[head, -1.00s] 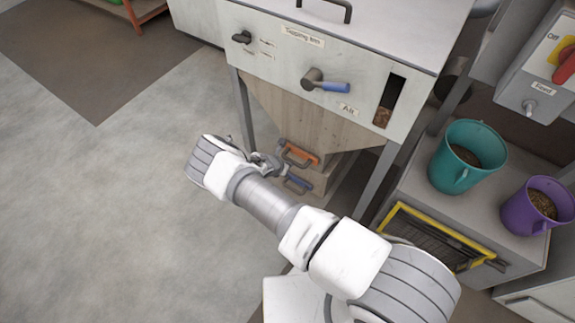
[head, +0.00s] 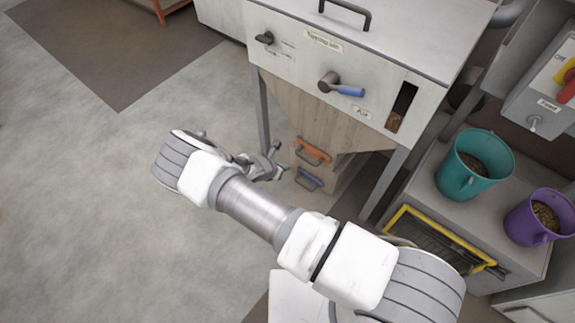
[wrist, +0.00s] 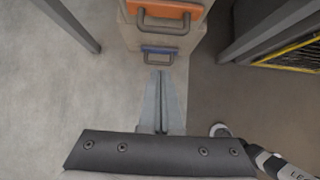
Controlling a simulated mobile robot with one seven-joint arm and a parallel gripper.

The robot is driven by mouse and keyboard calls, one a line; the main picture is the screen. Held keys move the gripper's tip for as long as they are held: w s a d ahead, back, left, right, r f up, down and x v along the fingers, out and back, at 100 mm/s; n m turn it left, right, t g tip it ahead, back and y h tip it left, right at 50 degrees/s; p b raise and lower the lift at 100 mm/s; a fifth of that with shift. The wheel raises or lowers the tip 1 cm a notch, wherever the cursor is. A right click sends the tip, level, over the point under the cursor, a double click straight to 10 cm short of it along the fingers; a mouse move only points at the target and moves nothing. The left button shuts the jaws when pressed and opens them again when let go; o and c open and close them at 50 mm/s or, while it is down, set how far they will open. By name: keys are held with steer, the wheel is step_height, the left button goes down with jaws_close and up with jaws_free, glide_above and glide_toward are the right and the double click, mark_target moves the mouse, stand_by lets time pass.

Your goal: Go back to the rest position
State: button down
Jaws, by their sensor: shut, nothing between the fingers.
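My gripper (head: 278,160) is at the end of my white and grey arm, in front of the hopper machine's lower part in the head view. In the wrist view my gripper (wrist: 161,75) has its two grey fingers together, with nothing between them. An orange handle (head: 313,151) and a blue handle (head: 308,180) sit one above the other below the wooden hopper. The orange handle (wrist: 165,12) and blue handle (wrist: 160,51) also show in the wrist view, just beyond the fingertips. I cannot tell the exact gap to the blue handle.
The machine (head: 345,65) stands on legs, with a blue-gripped lever (head: 343,87) on its front. A teal bucket (head: 474,164) and a purple bucket (head: 539,217) of pellets stand at right above a yellow-framed grille (head: 440,240). The floor (head: 75,210) at left is clear.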

stand_by(0.6)
steer(key=d+r+m+g, duration=0.1)
steer(key=d+r+m, duration=0.2)
steer(key=r+m, duration=0.55)
steer(key=d+r+m+y, duration=0.1)
steer(key=d+r+m, duration=0.2)
steer(key=r, duration=1.1)
steer(key=d+r+m+g, duration=0.1)
steer(key=d+r+m, duration=0.3)
steer(key=r, duration=0.8)
steer(key=s+d+r+m+y, duration=0.1)
steer(key=s+r+m, duration=0.2)
steer(key=r, duration=0.2)
steer(key=s+d+r+m, duration=0.2)
steer(key=r, duration=0.3)
steer(key=s+d+r+m+t+y, duration=0.1)
steer(key=s+r+m, duration=0.35)
steer(key=s, duration=0.55)
steer(key=s+d+r+m+t+y, duration=0.1)
steer(key=s+r+m+y, duration=0.15)
steer(key=s+r, duration=0.6)
step_height(320, 180, up, 15)
steer(key=s+p, duration=0.2)
steer(key=p, duration=1.4)
steer(key=shift+f+m+g+h+p, duration=0.2)
steer(key=shift+m+g+h+p, duration=0.15)
steer(key=shift+m+p, duration=0.1)
